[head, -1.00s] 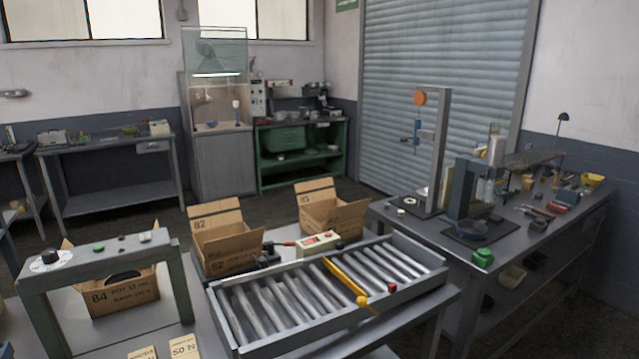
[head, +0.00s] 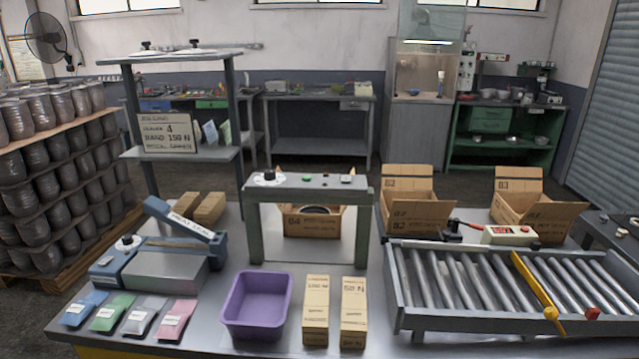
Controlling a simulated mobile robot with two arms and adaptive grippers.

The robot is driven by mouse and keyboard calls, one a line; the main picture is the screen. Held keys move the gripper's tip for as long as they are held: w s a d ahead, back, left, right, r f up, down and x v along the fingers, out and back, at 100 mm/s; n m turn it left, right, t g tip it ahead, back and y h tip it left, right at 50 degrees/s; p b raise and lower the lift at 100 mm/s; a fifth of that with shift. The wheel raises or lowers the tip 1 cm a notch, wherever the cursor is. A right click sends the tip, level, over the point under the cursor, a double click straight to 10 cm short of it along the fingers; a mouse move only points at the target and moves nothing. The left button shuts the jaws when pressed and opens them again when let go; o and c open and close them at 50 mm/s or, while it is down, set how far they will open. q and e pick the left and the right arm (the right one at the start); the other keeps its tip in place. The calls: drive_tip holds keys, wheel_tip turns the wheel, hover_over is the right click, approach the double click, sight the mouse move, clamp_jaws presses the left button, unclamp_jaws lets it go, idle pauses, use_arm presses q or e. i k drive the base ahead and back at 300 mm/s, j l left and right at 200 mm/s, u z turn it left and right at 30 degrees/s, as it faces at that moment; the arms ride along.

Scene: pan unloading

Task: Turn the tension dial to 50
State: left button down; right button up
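A grey arch-shaped frame (head: 254,222) stands on the table in the middle of the head view. On the left of its top bar is a black knob on a round white dial plate (head: 268,179). A second dial, with a black knob and white plate (head: 127,242), sits on the blue sealer-like machine (head: 150,268) at the left. The markings on both dials are too small to read, so I cannot tell their settings or which is named tension. Neither of my grippers is in view.
A green button (head: 307,179) sits on the arch's top bar. A cardboard box (head: 322,222) stands within the arch. A purple bin (head: 257,305) and two upright cartons (head: 316,310) stand in front. A roller conveyor (head: 445,322) lies at right.

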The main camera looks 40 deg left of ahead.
sight(269, 174)
drive_tip(key=u, duration=1.4)
drive_tip(key=k, duration=0.05)
